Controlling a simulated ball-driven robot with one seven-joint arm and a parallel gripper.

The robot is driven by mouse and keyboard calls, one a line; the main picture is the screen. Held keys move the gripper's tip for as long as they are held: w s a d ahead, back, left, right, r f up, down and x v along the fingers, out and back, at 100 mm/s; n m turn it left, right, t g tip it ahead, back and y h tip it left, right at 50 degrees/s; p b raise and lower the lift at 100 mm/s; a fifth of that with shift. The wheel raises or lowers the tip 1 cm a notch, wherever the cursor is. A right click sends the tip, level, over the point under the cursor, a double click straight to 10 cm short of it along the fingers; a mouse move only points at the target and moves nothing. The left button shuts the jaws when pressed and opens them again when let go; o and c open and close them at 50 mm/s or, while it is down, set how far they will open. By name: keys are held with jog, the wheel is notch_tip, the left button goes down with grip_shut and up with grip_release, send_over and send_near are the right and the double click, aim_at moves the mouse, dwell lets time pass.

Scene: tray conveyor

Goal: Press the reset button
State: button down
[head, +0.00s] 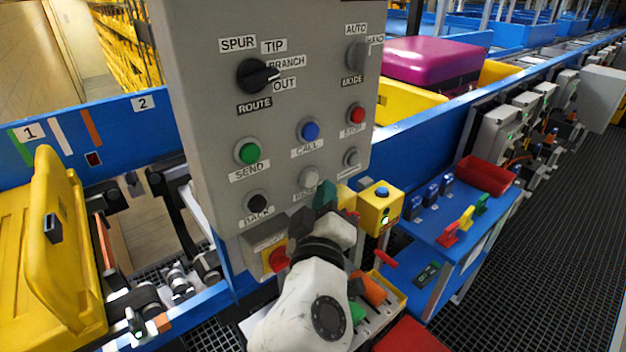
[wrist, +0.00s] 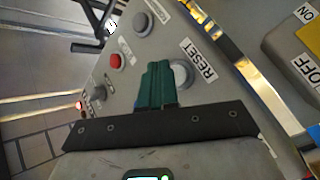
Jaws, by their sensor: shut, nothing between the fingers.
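The reset button (head: 309,177) is a pale grey-white round button low on the grey control panel (head: 200,110), its label partly hidden by my gripper. In the wrist view the button (wrist: 182,74) sits beside the RESET label. My gripper (head: 325,188) has green fingers, shut and empty. In the head view the fingertips are just below and right of the button. In the wrist view the fingertips (wrist: 157,68) overlap the button's left edge. I cannot tell whether they touch it or the panel.
Near the reset button are the green SEND button (head: 247,151), blue CALL button (head: 308,129), red STOP button (head: 355,114) and black BACK button (head: 258,203). A red button (head: 278,259) is below. A yellow box (head: 380,207) stands to the right of my gripper.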

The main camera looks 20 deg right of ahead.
jog(key=shift+w, duration=0.1)
dwell(0.3)
jog(key=shift+w+a, duration=0.15)
jog(key=shift+w, duration=0.15)
jog(key=shift+w+a+b, duration=0.15)
jog(key=shift+w+b, duration=0.2)
jog(key=shift+w, duration=0.1)
dwell(0.8)
jog(key=shift+s, duration=0.1)
jog(key=shift+s+d, duration=0.3)
jog(key=shift+s, duration=0.5)
jog(key=s, duration=0.1)
jog(key=s+d, duration=0.1)
jog(key=s, duration=0.2)
jog(key=shift+s+d, duration=0.25)
jog(key=shift+s, duration=0.1)
dwell(0.8)
